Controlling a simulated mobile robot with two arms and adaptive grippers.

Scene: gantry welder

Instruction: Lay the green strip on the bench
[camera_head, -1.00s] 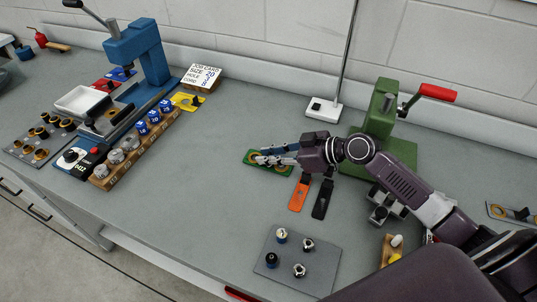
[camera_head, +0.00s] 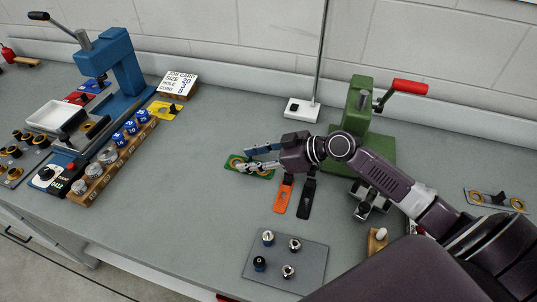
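The green strip (camera_head: 236,169) has brass-coloured rings and appears to lie flat on the grey bench (camera_head: 190,215), left of the orange and black strips. My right gripper (camera_head: 258,157) reaches over it from the right. Its two fingers are spread apart, one past the strip's far edge and one over its near part, hiding some of it. I cannot tell whether a finger touches the strip. My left gripper is not in view.
An orange strip (camera_head: 283,195) and a black strip (camera_head: 306,198) lie beside my wrist. A green press (camera_head: 362,125) stands behind my arm, a blue press (camera_head: 117,70) at the left. A grey plate (camera_head: 310,261) with several small parts lies in front. The bench middle is clear.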

